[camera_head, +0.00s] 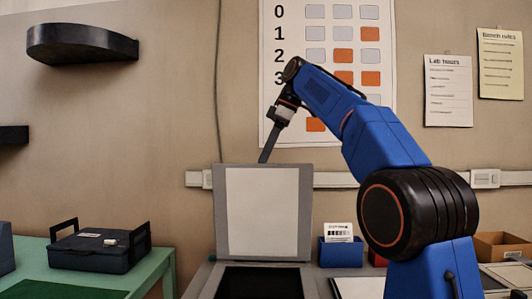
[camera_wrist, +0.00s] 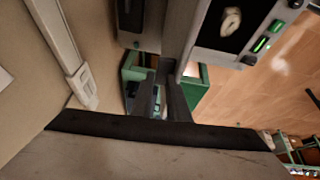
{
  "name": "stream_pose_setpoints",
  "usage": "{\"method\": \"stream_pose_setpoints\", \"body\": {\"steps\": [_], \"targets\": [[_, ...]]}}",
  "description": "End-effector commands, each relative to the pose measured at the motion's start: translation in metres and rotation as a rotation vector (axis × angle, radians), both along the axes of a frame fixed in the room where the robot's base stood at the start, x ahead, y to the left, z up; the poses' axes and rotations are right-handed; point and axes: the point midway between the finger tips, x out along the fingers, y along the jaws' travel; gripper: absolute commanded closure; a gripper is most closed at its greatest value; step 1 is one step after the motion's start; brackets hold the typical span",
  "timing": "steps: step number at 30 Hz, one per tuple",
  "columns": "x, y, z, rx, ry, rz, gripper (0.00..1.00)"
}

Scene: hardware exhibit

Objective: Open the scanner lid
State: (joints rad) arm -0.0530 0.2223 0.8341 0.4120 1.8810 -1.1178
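The scanner lid (camera_head: 262,212) stands upright in the head view, a grey frame around a pale inner panel. The dark scanner bed (camera_head: 262,283) lies uncovered below it, cut off by the bottom edge. A dark bed with a small pale round object (camera_wrist: 231,22) and green lights shows at upper right.
A green table (camera_head: 155,262) with a black handled case (camera_head: 100,248) stands at the left. A blue box with a barcode card (camera_head: 341,252) sits right of the lid. A wall rail (camera_head: 335,180) runs behind. A cardboard box (camera_head: 500,245) is at the far right.

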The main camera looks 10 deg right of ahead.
Motion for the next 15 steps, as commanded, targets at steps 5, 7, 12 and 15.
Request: {"method": "stream_pose_setpoints", "body": {"steps": [5,7,12,15], "targets": [[0.0179,-0.0077,-0.0363,-0.027,0.072,-0.009,0.73],[0.018,-0.0077,-0.0363,-0.027,0.072,-0.009,0.73],[0.0177,-0.0079,-0.0357,-0.027,0.072,-0.008,0.73],[0.0158,-0.0082,-0.0316,-0.026,0.067,-0.008,0.73]]}}
